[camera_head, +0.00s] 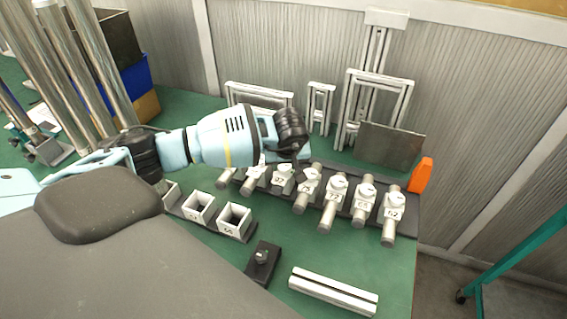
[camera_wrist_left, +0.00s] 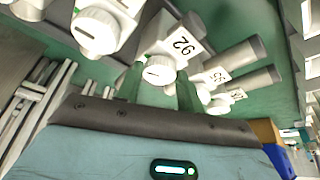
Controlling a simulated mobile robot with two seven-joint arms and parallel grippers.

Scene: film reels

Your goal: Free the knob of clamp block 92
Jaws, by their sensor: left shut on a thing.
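Clamp block 92 (camera_wrist_left: 183,45) shows its label in the left wrist view, with a round white slotted knob (camera_wrist_left: 160,70) in front of it. My left gripper (camera_wrist_left: 159,85) has its two green-tinted fingers on either side of this knob and is shut on it. In the head view my left gripper (camera_head: 302,163) reaches down from above onto the row of clamp blocks, at the block (camera_head: 307,189) near the middle. The label there is too small to read surely. My right gripper is not in view.
Neighbouring clamp blocks with white knobs and grey rods (camera_head: 389,226) stand close on both sides. An orange piece (camera_head: 420,175) stands at the row's right end. Square holders (camera_head: 234,219), a dark knobbed block (camera_head: 262,263) and white bars (camera_head: 333,291) lie in front. Metal frames (camera_head: 378,98) stand behind.

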